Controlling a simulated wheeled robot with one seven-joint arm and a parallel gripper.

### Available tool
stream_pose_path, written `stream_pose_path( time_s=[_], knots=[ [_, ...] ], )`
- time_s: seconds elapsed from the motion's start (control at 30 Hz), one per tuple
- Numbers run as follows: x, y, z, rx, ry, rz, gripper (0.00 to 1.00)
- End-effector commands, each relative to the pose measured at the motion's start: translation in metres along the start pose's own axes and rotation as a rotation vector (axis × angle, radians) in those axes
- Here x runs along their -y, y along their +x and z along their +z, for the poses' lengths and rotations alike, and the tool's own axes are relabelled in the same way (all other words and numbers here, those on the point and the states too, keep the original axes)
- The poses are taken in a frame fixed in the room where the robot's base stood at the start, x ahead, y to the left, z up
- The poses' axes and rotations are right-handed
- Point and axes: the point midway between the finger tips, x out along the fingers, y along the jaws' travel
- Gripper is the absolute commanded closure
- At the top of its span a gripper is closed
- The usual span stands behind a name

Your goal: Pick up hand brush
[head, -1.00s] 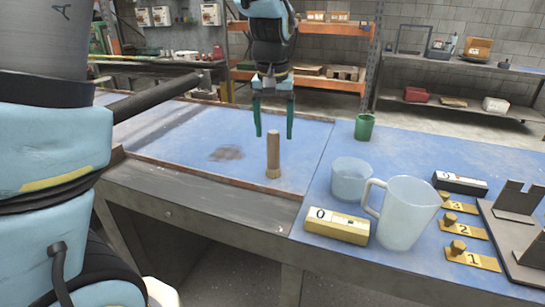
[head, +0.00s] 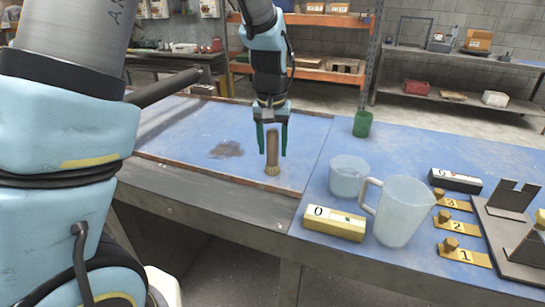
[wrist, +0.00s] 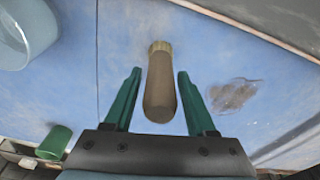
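The hand brush (head: 272,150) stands upright on the blue workbench, with a brown handle on top and pale bristles at the bottom. My gripper (head: 271,150) is open, pointing down, with its green fingers on either side of the upper handle. In the wrist view the brush (wrist: 160,85) lies between the two green fingers (wrist: 158,95), with a gap visible on both sides. Neither finger appears to touch the handle.
A clear cup (head: 348,177), a clear pitcher (head: 398,212) and a yellow block marked 0 (head: 334,223) stand to the right. A green cup (head: 362,124) is behind them. Numbered plates (head: 462,253) and a dark metal stand (head: 505,225) are at far right. The bench left of the brush is mostly clear.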

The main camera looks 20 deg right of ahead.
Motion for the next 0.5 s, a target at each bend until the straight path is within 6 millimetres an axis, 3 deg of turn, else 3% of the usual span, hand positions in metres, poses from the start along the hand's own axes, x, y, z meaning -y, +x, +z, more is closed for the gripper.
stream_pose_path(
  time_s=[0.03, 0.5],
  knots=[
    [0.0, -0.0001, 0.0, 0.0, 0.0, 0.0, 0.5],
    [0.0, -0.0003, -0.0001, 0.0, 0.0, 0.0, 1.0]
  ],
)
